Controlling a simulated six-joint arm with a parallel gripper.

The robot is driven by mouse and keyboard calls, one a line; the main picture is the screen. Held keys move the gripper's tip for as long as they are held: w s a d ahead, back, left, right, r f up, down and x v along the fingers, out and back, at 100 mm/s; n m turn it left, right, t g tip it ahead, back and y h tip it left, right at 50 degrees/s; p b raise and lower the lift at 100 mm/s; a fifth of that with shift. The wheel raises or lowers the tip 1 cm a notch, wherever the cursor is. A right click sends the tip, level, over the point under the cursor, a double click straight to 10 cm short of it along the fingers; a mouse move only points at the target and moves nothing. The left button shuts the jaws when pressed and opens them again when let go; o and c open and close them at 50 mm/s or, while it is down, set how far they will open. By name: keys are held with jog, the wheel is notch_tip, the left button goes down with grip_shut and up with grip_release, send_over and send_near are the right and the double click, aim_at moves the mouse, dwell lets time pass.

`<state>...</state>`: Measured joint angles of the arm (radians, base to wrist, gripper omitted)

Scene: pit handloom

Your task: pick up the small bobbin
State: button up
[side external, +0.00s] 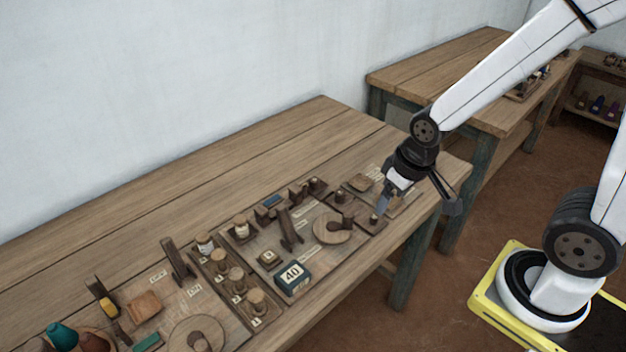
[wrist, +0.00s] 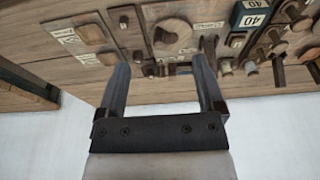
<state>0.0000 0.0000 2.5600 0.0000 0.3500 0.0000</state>
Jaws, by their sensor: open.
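I cannot tell for sure which piece is the small bobbin. A small pale-topped peg-like piece (side external: 374,217) stands on a dark board near the table's right end; it seems to show in the wrist view (wrist: 124,22) too. Several larger round-topped wooden bobbins (side external: 256,300) stand in a tray further left. My gripper (side external: 416,204) is over the right end of the table, its fingers spread and nothing between them. In the wrist view my gripper (wrist: 162,64) also shows open and empty, with small dark pieces on the table beyond its fingertips.
A dark box marked 40 (side external: 292,277), a round wooden board (side external: 333,228) and upright dark wooden pieces (side external: 290,230) crowd the front of the table. The table's back half (side external: 200,190) is clear. A second table (side external: 430,75) stands behind.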

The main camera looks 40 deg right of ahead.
jog(key=shift+r, duration=0.1)
jog(key=shift+w+v, duration=0.55)
jog(key=shift+v, duration=1.85)
jog(key=w+a+n+t+h, duration=0.25)
jog(key=w+n, duration=0.35)
jog(key=n, duration=0.4)
jog(key=w+a+n+t+h, duration=0.1)
jog(key=w+a+n+h, duration=0.25)
jog(key=w+n, duration=0.45)
jog(key=w+a+f+n+t+y, duration=0.1)
jog(key=w+a+n+t, duration=0.25)
jog(key=a+n, duration=0.4)
jog(key=w+a+n+t+y, duration=0.1)
jog(key=w+a+n+t, duration=0.1)
jog(key=a+n+t, duration=0.4)
jog(key=n+g, duration=0.2)
jog(key=g, duration=0.1)
send_near(244, 228)
jog(key=w, duration=0.1)
jog(key=w+d, duration=0.1)
jog(key=w, duration=0.1)
jog(key=shift+d+f+m+y, duration=0.1)
jog(key=shift+f+m+y, duration=0.1)
jog(key=shift+m+y, duration=0.1)
jog(key=shift+f+t, duration=0.3)
jog(key=shift+f, duration=0.25)
jog(key=shift+x, duration=1.3)
